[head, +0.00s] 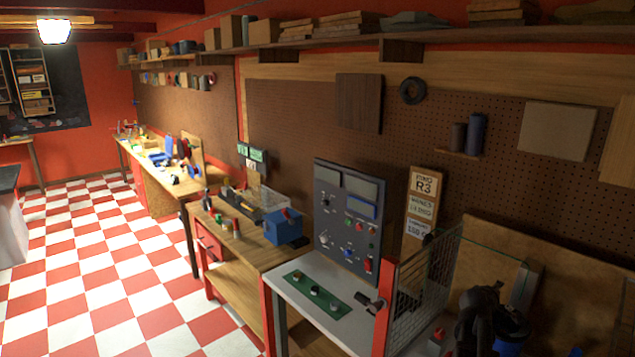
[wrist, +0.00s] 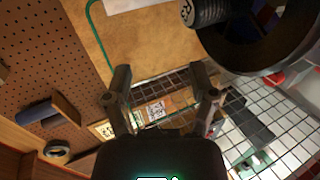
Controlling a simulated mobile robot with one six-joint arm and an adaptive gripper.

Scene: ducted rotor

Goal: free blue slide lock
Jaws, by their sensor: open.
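I cannot pick out the blue slide lock with certainty in either view. My gripper (wrist: 161,78) shows in the wrist view with its two fingers apart and nothing between them. Beyond the fingers is a white wire mesh guard (wrist: 268,118), which also stands at the right end of the bench in the head view (head: 428,272). A large dark ring-shaped body (wrist: 262,45) fills the upper right of the wrist view, apart from the fingers. In the head view, dark shapes at the lower right hide part of the area behind the mesh.
A grey-topped bench (head: 318,322) carries a green strip with knobs (head: 316,294). A dark control panel (head: 347,217) stands behind it. A blue box (head: 283,227) sits on the wooden bench to the left. The checkered floor (head: 110,290) is clear.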

